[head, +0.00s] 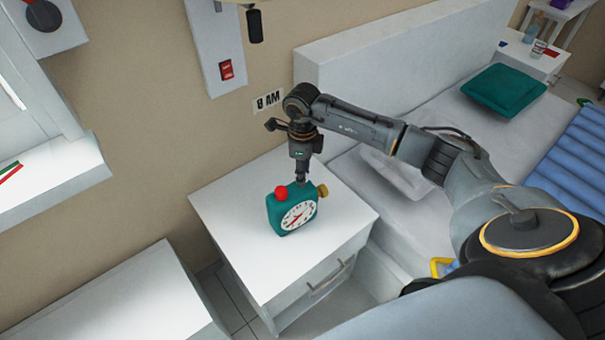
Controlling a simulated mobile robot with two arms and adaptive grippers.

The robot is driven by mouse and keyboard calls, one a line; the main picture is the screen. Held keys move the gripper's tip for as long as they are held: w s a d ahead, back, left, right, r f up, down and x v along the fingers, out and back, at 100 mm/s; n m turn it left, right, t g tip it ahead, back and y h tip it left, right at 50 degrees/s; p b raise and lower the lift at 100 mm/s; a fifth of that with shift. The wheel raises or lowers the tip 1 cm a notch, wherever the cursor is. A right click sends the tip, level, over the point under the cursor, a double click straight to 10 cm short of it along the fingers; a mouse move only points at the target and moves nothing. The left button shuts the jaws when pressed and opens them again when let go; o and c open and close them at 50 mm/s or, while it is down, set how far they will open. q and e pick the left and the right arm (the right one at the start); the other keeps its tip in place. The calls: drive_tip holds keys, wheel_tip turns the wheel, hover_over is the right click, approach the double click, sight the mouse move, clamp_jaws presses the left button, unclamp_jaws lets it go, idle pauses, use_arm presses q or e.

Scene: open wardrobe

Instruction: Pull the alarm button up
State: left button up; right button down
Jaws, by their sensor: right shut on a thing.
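A teal alarm clock (292,211) with a white face stands on the white nightstand (244,205). A red button (281,193) sits on its top left, and a brass-coloured knob (322,190) shows at its right side. My right gripper (301,181) points down at the top of the clock, between the red button and the brass knob. It is shut on a small part at the clock's top, which the fingers mostly hide. My left gripper is not in view.
A bed (400,120) with a green pillow (503,90) and a blue blanket stands right of the nightstand. A white wall panel with a red switch (226,70) hangs behind. The nightstand top left of the clock is clear.

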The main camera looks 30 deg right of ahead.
drive_tip(key=c, duration=1)
unclamp_jaws()
drive_tip(key=shift+r, duration=0.1)
drive_tip(key=shift+r, duration=0.1)
wheel_tip(320, 180, up, 12)
drive_tip(key=shift+f, duration=0.1)
